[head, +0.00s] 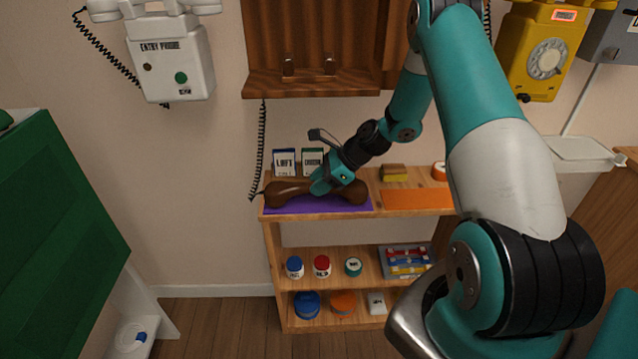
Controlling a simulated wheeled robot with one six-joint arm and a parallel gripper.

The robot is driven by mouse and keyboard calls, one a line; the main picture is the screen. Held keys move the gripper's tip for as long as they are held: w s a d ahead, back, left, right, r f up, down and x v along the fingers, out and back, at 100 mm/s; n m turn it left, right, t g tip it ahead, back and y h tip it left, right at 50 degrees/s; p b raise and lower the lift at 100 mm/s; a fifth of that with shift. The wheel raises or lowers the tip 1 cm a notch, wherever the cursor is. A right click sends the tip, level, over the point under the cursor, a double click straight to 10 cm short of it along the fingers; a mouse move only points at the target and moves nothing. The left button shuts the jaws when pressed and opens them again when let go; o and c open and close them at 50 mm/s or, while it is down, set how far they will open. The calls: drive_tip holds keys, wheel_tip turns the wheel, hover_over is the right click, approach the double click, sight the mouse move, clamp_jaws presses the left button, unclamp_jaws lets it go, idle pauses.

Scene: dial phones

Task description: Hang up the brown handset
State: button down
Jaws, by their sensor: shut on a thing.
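The brown handset (287,196) lies lengthwise along the purple mat (300,209) on the top of a wooden shelf unit. My gripper (321,187) is shut on the middle of the handset from above. The fingers hide part of its grip. I cannot tell whether the handset touches the mat or is just above it. A dark coiled cord (262,140) hangs from a brown wooden wall phone (300,82) down to the handset's left end. Two metal cradle prongs show on the phone's lower ledge, with nothing on them; its top is out of frame.
A white entry phone (170,62) hangs at left and a yellow dial phone (540,55) at right. Two small boxes (298,162) stand behind the handset. An orange mat (416,198) lies to the right. A green panel (55,220) stands at far left.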

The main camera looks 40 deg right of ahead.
sight(354, 184)
drive_tip(key=shift+f, duration=0.25)
drive_tip(key=shift+f, duration=0.2)
drive_tip(key=c, duration=0.8)
unclamp_jaws()
drive_tip(key=shift+f+b, duration=0.1)
drive_tip(key=shift+b, duration=0.35)
drive_tip(key=v, duration=1.2)
drive_tip(key=shift+d, duration=0.1)
drive_tip(key=shift+s, duration=0.2)
